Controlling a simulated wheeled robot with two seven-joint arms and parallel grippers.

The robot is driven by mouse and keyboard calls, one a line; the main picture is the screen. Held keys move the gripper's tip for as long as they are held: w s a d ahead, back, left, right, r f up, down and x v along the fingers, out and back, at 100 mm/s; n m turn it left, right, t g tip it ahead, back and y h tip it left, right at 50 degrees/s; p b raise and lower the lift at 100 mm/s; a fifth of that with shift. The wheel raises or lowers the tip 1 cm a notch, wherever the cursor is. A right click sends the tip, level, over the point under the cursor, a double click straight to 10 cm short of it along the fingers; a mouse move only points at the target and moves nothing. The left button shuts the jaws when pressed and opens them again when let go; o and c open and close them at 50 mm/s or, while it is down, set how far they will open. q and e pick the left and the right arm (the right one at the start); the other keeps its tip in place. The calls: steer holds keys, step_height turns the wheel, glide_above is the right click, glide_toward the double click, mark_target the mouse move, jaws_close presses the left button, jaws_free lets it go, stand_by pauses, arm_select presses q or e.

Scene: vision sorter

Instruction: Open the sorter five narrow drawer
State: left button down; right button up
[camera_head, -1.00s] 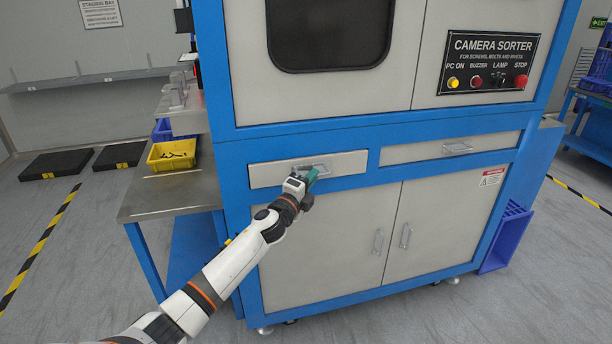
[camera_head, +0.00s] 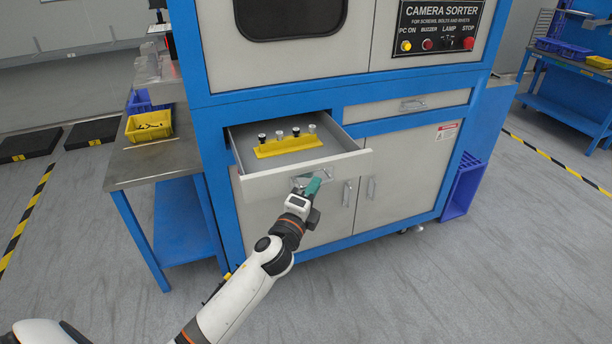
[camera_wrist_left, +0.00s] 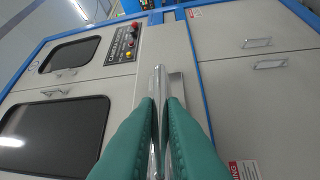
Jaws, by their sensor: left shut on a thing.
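The left narrow drawer (camera_head: 277,187) of the camera sorter (camera_head: 222,60) stands pulled well out. Inside it, a yellow holder (camera_head: 288,147) carries several small black and grey knobs. My left gripper (camera_head: 314,184), with teal fingers, is shut on the drawer's metal handle (camera_head: 298,181). In the left wrist view the two teal fingers (camera_wrist_left: 160,120) close around the shiny handle bar (camera_wrist_left: 158,82). The fingers hide part of the handle. The right narrow drawer (camera_head: 380,115) is shut. My right gripper is not in view.
A metal side bench (camera_head: 150,170) with a yellow bin (camera_head: 148,133) stands to the left. Cabinet doors (camera_head: 400,178) below the drawers are shut. A blue crate (camera_head: 462,186) leans at the sorter's right side. The floor in front is clear.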

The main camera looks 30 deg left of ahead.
arm_select(q)
steer(key=shift+s+d, duration=1.15)
steer(key=shift+d, duration=0.15)
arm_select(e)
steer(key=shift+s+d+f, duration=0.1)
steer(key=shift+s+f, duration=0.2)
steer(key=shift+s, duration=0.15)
arm_select(q)
steer(key=c, duration=1.5)
jaws_free()
